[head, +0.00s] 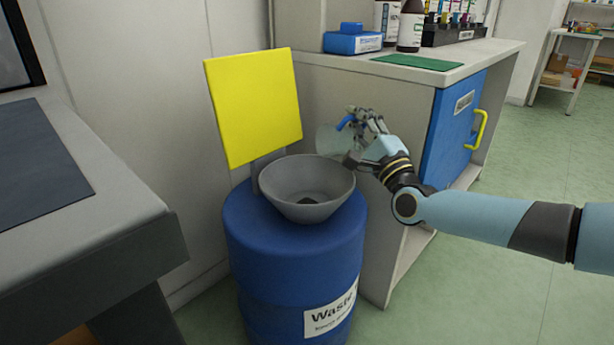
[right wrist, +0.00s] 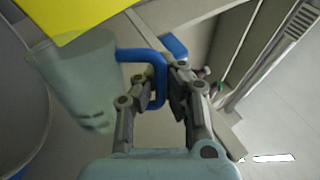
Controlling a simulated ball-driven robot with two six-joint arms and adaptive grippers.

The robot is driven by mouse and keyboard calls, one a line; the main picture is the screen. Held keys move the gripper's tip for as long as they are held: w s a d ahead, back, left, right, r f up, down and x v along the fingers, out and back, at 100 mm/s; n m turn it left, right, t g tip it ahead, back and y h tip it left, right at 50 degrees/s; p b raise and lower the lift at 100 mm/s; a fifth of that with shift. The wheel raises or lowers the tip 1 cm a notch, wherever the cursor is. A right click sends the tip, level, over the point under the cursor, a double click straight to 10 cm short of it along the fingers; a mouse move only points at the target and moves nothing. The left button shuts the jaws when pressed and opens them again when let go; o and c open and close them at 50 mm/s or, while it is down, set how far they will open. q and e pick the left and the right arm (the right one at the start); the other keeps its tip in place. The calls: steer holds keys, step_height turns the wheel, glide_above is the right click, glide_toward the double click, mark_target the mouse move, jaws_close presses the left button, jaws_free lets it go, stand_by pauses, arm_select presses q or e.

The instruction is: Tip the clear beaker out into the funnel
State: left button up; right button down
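The clear beaker (head: 327,139) is a see-through cup with a blue handle (head: 345,122). It hangs in the air at the right, rear side of the grey funnel (head: 290,205). My right gripper (head: 368,118) is shut on the handle. In the right wrist view, the fingers (right wrist: 165,95) close around the blue handle, and the beaker (right wrist: 75,80) sits to their left, seemingly tilted. Whether it holds any liquid I cannot tell. The funnel sits on top of the blue waste drum (head: 275,275). My left gripper is not in view.
A raised yellow panel (head: 252,105) stands behind the funnel. A white bench (head: 480,55) at the right carries a blue box (head: 352,40), a green mat (head: 418,62) and brown bottles (head: 411,28). A grey table (head: 110,215) stands at the left.

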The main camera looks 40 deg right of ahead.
steer(key=shift+s+d+f+m+h, duration=0.1)
steer(key=shift+d+f+m+h, duration=0.1)
steer(key=shift+d+m, duration=0.15)
steer(key=shift+s+d+f+m+h, duration=0.15)
steer(key=shift+d+m+h, duration=0.1)
steer(key=shift+d, duration=0.15)
steer(key=m, duration=0.1)
steer(key=d+m+g+h+p, duration=0.1)
steer(key=m, duration=0.1)
steer(key=m+p, duration=0.1)
steer(key=shift+d+r+g, duration=0.2)
steer(key=shift+r+g, duration=0.1)
steer(key=shift+r, duration=0.05)
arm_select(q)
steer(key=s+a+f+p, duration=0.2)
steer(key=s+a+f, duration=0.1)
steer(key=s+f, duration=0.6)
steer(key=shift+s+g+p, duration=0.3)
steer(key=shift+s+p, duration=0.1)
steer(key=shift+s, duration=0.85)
arm_select(e)
steer(key=s+d+f+m+g+h, duration=0.1)
steer(key=d+f+m+g, duration=0.4)
steer(key=m, duration=0.8)
steer(key=shift+s+d+f, duration=0.2)
steer(key=shift+d+f, duration=0.2)
steer(key=shift+d, duration=0.55)
